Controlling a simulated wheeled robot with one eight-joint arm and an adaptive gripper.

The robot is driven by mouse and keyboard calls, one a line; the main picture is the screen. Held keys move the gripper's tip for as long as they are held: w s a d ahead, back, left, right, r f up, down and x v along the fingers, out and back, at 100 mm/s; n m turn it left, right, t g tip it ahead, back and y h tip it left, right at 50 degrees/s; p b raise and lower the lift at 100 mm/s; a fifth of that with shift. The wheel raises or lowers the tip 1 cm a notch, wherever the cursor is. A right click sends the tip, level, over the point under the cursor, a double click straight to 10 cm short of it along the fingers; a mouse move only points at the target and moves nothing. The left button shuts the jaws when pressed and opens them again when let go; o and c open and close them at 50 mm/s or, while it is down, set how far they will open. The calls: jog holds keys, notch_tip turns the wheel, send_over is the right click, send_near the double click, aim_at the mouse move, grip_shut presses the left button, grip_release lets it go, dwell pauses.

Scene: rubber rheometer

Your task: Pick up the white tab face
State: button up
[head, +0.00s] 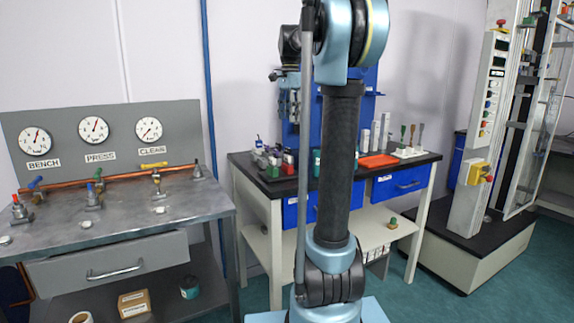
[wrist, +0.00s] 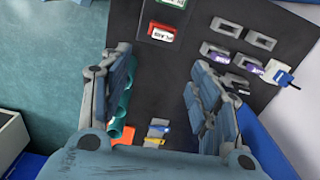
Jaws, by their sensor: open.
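My gripper (wrist: 160,75) is open and empty in the wrist view, its two fingers spread over a dark bench top. A small white tab face (wrist: 279,72) with a blue part beside it is at the right, near the bench edge, outside the right finger. I cannot tell for certain that this is the tab meant. Grey holders, some with purple or white faces (wrist: 215,52), lie to the upper right of the fingers. A red block with a white label (wrist: 163,32) lies ahead of the gap between the fingers. In the head view my arm hides part of the bench.
A green block (wrist: 170,3) lies beyond the red one. In the head view, an orange tray (head: 379,161) and upright pieces stand on the bench (head: 425,158).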

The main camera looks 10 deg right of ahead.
jog(key=w, duration=0.1)
send_over(287, 155)
jog(key=f, duration=0.7)
jog(key=d+f, duration=0.1)
jog(key=f, duration=0.3)
jog(key=shift+w+f, duration=0.25)
jog(key=shift+w, duration=0.05)
jog(key=f, duration=0.2)
jog(key=a+f, duration=0.1)
jog(key=f, duration=0.1)
jog(key=shift+s+f, duration=0.1)
jog(key=shift+s, duration=0.3)
jog(key=shift+f, duration=0.55)
jog(key=shift+c, duration=0.6)
jog(key=c, duration=1)
